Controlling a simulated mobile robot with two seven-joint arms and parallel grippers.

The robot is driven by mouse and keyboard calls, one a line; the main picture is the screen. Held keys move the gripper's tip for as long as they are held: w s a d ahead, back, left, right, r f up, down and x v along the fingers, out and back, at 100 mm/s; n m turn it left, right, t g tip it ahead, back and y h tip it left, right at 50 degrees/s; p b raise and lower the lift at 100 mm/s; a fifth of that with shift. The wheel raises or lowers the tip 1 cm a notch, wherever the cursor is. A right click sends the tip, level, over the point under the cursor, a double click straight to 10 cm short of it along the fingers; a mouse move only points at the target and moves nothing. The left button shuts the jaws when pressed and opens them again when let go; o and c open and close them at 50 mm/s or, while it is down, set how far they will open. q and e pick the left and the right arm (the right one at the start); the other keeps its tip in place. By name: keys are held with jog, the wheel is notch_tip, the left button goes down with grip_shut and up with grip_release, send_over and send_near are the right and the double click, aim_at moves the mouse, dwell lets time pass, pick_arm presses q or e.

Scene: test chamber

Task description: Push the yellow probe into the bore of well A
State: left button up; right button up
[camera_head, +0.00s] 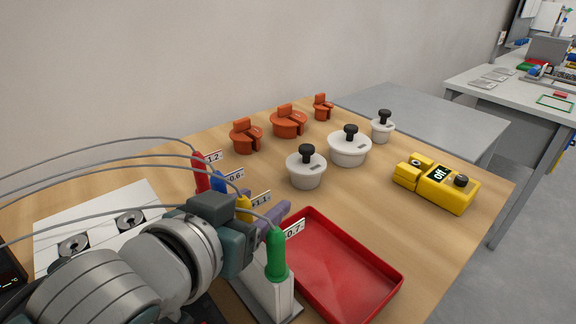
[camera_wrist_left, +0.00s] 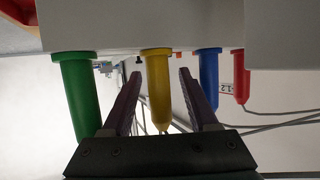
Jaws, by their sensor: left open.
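The yellow probe (camera_head: 244,207) stands in a white holder (camera_head: 262,290) between the blue probe (camera_head: 218,182) and the green probe (camera_head: 277,256). My left gripper (camera_head: 265,216) is at the holder. In the left wrist view, its two purple fingers (camera_wrist_left: 160,74) are open, one on each side of the yellow probe (camera_wrist_left: 158,92), with visible gaps. Two round metal wells, one nearer (camera_head: 73,245) and one farther (camera_head: 130,221), are on a white plate at the left; I cannot read which is A. My right gripper is not in view.
The red probe (camera_head: 201,174) stands at the holder's far end. Grey cables run left from the probes. A red tray (camera_head: 345,272) lies right of the holder. Orange plugs (camera_head: 288,122), grey knobbed weights (camera_head: 306,172) and a yellow device (camera_head: 437,186) stand farther off.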

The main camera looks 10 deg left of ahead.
pick_arm(q)
jog(key=shift+c, duration=0.2)
grip_shut()
jog(key=shift+r, duration=0.1)
dwell(0.5)
